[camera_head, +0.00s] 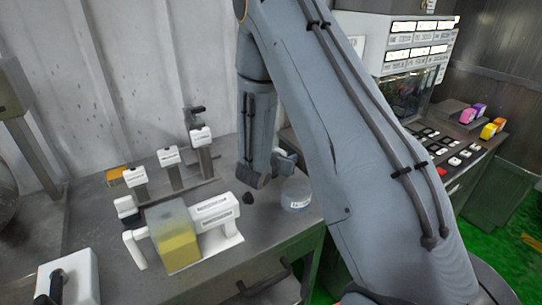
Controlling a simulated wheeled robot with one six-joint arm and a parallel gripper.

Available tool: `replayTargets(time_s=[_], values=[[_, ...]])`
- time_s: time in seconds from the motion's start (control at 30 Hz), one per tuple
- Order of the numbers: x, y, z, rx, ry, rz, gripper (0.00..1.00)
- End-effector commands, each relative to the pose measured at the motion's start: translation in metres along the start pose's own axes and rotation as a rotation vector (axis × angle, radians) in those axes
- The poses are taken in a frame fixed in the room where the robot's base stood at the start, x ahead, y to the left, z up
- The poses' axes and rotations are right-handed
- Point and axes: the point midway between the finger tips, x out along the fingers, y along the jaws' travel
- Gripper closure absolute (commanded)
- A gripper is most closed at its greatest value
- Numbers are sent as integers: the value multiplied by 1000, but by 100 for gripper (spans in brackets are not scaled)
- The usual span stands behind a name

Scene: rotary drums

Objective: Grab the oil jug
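A translucent container with yellow liquid (178,250), which looks like the oil jug, stands on the metal table (100,225) at the lower left centre. It is upright, with a white handle (135,250) on its left side. My grey arm comes down in the middle of the picture, and my gripper (250,183) is low over the table, to the right of and behind the container, apart from it. The fingers are mostly hidden by my wrist, so I cannot tell whether they are open or shut.
A white labelled block (214,212) is close at the container's right. Several white-topped levers (168,157) stand behind it. A small clear jar (296,194) is right of my gripper. A white object with a black handle (72,278) is at lower left. A control panel (450,148) is at right.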

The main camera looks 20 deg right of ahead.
Motion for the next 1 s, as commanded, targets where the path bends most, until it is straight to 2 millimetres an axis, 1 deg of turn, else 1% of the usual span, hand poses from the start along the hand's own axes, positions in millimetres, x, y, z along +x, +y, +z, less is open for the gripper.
replayTargets(time_s=[0.1,0.33,0.47,1.0], values=[[6,0,0,0,0,0,78],[7,0,0,0,0,0,78],[7,0,0,0,0,0,100],[6,0,2,1,-1,0,100]])
